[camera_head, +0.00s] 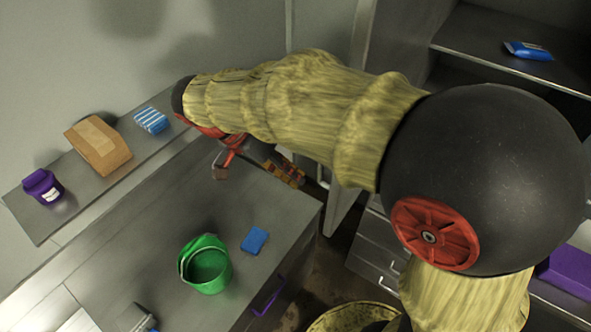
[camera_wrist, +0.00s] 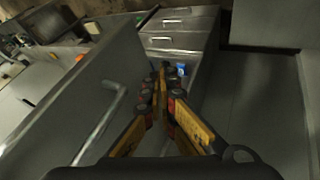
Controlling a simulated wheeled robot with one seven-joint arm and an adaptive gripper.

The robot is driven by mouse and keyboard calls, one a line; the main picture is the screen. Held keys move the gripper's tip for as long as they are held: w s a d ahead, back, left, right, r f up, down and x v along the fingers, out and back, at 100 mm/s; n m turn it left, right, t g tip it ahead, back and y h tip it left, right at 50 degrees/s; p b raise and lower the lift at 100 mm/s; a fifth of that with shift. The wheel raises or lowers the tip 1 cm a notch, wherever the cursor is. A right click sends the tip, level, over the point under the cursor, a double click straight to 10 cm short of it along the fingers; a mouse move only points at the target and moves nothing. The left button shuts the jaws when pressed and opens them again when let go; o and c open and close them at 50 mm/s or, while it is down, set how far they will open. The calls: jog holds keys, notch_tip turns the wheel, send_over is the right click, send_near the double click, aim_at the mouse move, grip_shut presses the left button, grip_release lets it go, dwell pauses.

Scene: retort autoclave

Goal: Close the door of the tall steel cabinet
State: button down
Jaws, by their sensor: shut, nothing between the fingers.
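The tall steel cabinet (camera_head: 468,41) stands open at the right in the head view, its shelves showing. A pale upright panel (camera_head: 343,205), which looks like its door standing ajar, shows edge-on below my arm; my arm hides much of it. In the wrist view a grey panel with a bar handle (camera_wrist: 103,122), apparently this door, fills the left side. My gripper (camera_head: 290,172) is shut and empty, beside the panel and above the bench's right end. In the wrist view its fingertips (camera_wrist: 163,78) are together, right of the handle; I cannot tell whether they touch the panel.
A steel bench (camera_head: 150,235) holds a green bucket (camera_head: 207,270) and a blue sponge (camera_head: 255,240). A purple tub (camera_head: 43,188) and a brown box (camera_head: 98,145) stand on the wall shelf. Drawers (camera_head: 380,245) sit low in the cabinet. A blue packet (camera_head: 528,50) lies on its shelf.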

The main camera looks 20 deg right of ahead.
jog(key=s+d+f+p, duration=0.1)
jog(key=s+d+f, duration=0.3)
jog(key=d, duration=0.1)
jog(key=shift+d+f, duration=0.4)
jog(key=shift+s, duration=0.15)
